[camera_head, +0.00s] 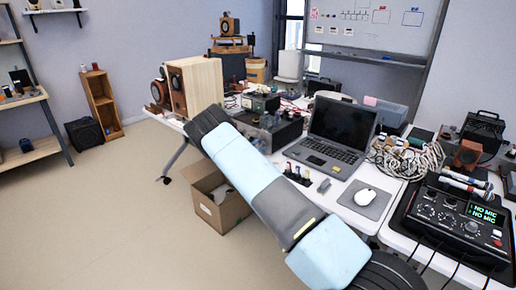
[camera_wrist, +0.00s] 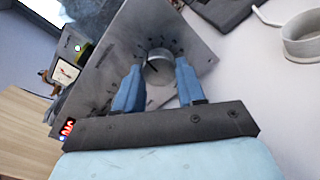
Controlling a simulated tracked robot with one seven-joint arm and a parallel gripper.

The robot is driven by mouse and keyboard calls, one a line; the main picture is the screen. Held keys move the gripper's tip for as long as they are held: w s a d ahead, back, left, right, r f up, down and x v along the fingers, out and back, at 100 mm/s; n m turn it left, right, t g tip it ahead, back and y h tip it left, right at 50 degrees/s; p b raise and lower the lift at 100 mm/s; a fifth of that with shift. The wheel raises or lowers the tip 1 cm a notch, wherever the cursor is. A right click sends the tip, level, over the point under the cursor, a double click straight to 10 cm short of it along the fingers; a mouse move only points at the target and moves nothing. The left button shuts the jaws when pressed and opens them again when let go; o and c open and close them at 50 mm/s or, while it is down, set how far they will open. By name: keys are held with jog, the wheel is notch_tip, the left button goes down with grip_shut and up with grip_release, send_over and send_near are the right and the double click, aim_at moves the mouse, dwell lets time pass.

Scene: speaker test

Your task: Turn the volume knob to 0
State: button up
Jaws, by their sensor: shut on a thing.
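The volume knob (camera_wrist: 158,72) is a round grey metal knob with a dark pointer line, on a silver front panel (camera_wrist: 105,85) in the wrist view. Dark scale marks ring it; their numbers are too small to read. My gripper (camera_wrist: 160,68) has its two blue fingers on either side of the knob, shut on it. In the head view my pale blue arm hides the gripper and the knob. A dark amplifier-like box (camera_head: 286,131) stands on the table just right of the arm; I cannot tell if it carries the panel.
A wooden speaker (camera_head: 200,80) stands left of the arm's far end. A laptop (camera_head: 338,135), mouse (camera_head: 366,197), coiled cables (camera_head: 408,160) and a mixer (camera_head: 440,215) crowd the table. A cardboard box (camera_head: 228,212) is below.

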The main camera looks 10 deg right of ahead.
jog(key=n, duration=0.3)
jog(key=shift+n, duration=0.3)
jog(key=n, duration=0.4)
jog(key=shift+r+n, duration=0.15)
jog(key=shift+n, duration=0.15)
jog(key=n, duration=0.4)
jog(key=shift+a+n, duration=0.1)
jog(key=shift+n, duration=0.2)
jog(key=n, duration=0.3)
jog(key=shift+n, duration=0.3)
jog(key=n, duration=0.6)
jog(key=shift+a, duration=0.1)
jog(key=n, duration=0.5)
jog(key=shift+n, duration=0.4)
jog(key=shift+f, duration=0.2)
jog(key=o, duration=1.1)
jog(key=shift+r, duration=0.1)
jog(key=shift+c, duration=0.2)
